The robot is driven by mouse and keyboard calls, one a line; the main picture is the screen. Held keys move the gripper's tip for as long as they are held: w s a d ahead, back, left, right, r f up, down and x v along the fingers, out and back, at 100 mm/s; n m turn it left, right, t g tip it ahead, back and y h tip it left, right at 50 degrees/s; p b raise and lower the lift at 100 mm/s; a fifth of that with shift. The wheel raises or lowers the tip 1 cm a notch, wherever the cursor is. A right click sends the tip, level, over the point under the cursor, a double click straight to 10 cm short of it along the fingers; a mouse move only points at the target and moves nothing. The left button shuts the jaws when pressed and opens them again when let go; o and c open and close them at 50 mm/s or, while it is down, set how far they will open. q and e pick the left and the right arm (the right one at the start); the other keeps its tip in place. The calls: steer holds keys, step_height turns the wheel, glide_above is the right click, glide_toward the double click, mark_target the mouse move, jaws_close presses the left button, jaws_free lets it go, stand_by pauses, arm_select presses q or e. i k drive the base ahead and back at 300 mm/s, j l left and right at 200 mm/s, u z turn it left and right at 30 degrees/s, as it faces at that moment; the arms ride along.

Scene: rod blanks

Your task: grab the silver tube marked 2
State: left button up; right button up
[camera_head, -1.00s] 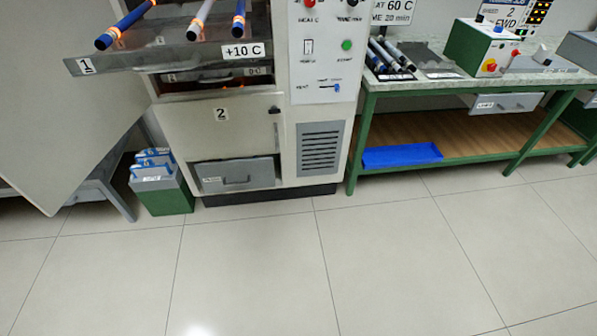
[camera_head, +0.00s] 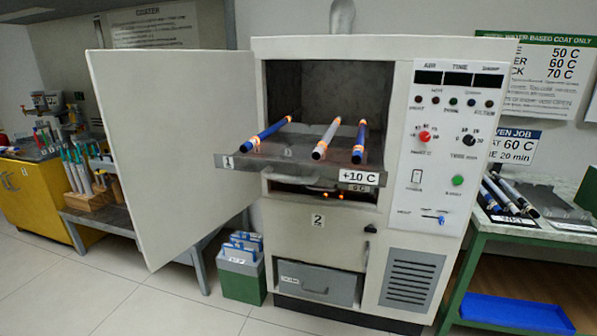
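A silver tube (camera_head: 328,136) lies in the middle of a pulled-out tray (camera_head: 240,163) at the oven's open upper chamber. It points toward me and has an orange band near its front end. No number on it can be read. A blue tube (camera_head: 268,134) lies to its left and another blue tube (camera_head: 361,140) to its right, both with orange bands. The tray's front carries a label 1 and a "+10 C" label. Neither of my grippers is in view.
The oven door (camera_head: 165,150) stands wide open to the left. A lower door (camera_head: 300,230) marked 2 is shut. More tubes (camera_head: 510,194) lie on the green bench at right. A green bin (camera_head: 241,275) stands on the floor, which is clear in front.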

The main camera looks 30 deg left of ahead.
mark_target(319, 150)
steer(key=i+l+u, duration=1.2)
steer(key=l, duration=0.2)
steer(key=l+u, duration=0.25)
steer(key=i+l+u, duration=0.1)
steer(key=l+u, duration=0.15)
steer(key=l, duration=0.25)
steer(key=l+u, duration=0.25)
steer(key=l, duration=0.15)
steer(key=i, duration=0.05)
